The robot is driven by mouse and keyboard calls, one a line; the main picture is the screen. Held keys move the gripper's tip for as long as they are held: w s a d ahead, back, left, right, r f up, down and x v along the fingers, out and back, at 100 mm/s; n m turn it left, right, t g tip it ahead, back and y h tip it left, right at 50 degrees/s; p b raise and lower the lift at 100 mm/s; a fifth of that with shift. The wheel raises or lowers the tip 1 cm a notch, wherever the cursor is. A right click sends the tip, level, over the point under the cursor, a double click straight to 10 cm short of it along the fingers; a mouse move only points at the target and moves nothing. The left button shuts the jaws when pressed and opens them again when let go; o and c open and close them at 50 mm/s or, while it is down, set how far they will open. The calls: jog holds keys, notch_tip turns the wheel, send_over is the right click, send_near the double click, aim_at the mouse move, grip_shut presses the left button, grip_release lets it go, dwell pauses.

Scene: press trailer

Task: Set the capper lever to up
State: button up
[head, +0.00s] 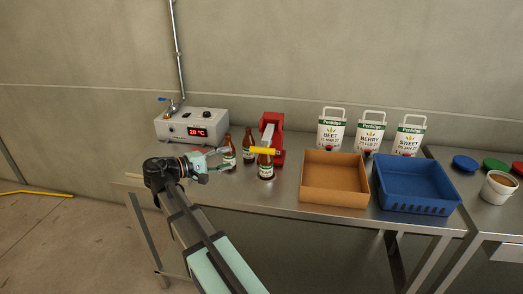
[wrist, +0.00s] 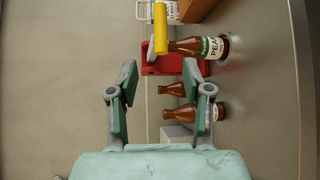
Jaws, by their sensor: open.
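The red capper (head: 280,137) stands against the back of the steel table. Its pale lever arm (head: 267,135) slopes down toward the front and ends in a yellow handle (head: 264,150) lying crosswise. The handle overlaps the neck of a brown bottle in front of the capper. My gripper (head: 218,160) is open and empty, to the left of the handle and apart from it. In the wrist view the yellow handle (wrist: 161,28) and red capper (wrist: 180,63) lie beyond the fingertips of my gripper (wrist: 160,72).
The labelled front bottle (head: 266,170) and two brown bottles (head: 228,152) (head: 248,142) stand close to my gripper. A brown tray (head: 334,197) and blue crate (head: 415,205) are at right.

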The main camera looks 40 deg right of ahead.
aim_at(258, 151)
jog(key=d+p, duration=0.1)
jog(key=d, duration=0.4)
jog(key=s+d+f+p, duration=0.1)
jog(key=d, duration=0.4)
jog(key=d+f+p, duration=0.1)
jog(key=d, duration=0.4)
jog(key=shift+s+f+p, duration=0.15)
jog(key=shift+s+p, duration=0.15)
grip_shut()
